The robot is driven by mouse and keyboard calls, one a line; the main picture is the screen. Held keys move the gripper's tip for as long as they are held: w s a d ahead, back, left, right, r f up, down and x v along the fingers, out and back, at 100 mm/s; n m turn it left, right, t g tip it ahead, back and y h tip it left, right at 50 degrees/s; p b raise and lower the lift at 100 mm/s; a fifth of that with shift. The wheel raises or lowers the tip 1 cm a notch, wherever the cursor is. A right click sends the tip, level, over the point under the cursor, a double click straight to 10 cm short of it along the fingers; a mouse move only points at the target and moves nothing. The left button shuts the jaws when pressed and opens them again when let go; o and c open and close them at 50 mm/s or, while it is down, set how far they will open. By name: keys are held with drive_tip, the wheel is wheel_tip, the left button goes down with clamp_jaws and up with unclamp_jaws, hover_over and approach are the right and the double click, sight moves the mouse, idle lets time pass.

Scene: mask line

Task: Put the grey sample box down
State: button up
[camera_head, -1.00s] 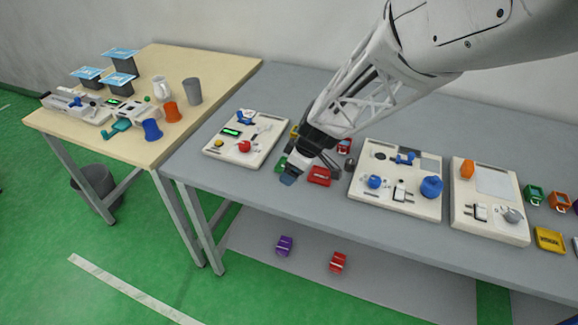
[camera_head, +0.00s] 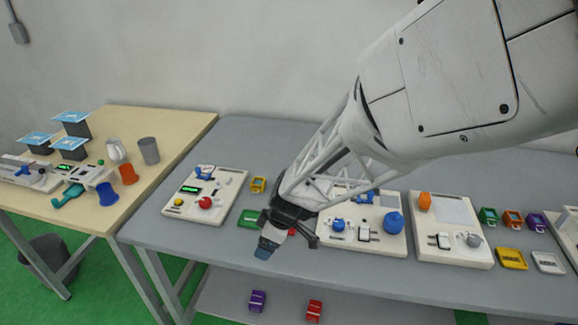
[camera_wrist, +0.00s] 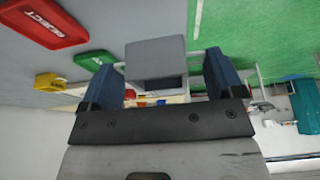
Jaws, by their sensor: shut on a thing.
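The grey sample box (camera_wrist: 155,60) is between my gripper's blue fingertips in the wrist view, one on each side of it. My gripper (camera_wrist: 162,75) is shut on the box and holds it with a dark open face towards the wrist. In the head view my gripper (camera_head: 268,245) reaches down over the front part of the grey table (camera_head: 150,232). There the box cannot be made out behind the finger and hand. Whether the box touches any surface cannot be told.
A red tray marked REJECT (camera_wrist: 45,20), a green tray (camera_wrist: 95,60) and a yellow tray (camera_wrist: 50,82) are near in the wrist view. Panels with small fittings (camera_head: 206,194) and (camera_head: 455,235) stand on the grey table. A wooden table (camera_head: 170,115) with cups is at the left.

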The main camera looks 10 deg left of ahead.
hover_over(248, 219)
drive_tip(key=d, duration=0.1)
drive_tip(key=shift+d+f, duration=0.15)
drive_tip(key=shift+f, duration=0.6)
drive_tip(key=shift+f, duration=0.1)
idle(0.3)
drive_tip(key=shift+f, duration=1.65)
drive_tip(key=shift+f, duration=0.15)
drive_tip(key=o, duration=0.8)
drive_tip(key=shift+c, duration=0.2)
drive_tip(key=v, duration=1.2)
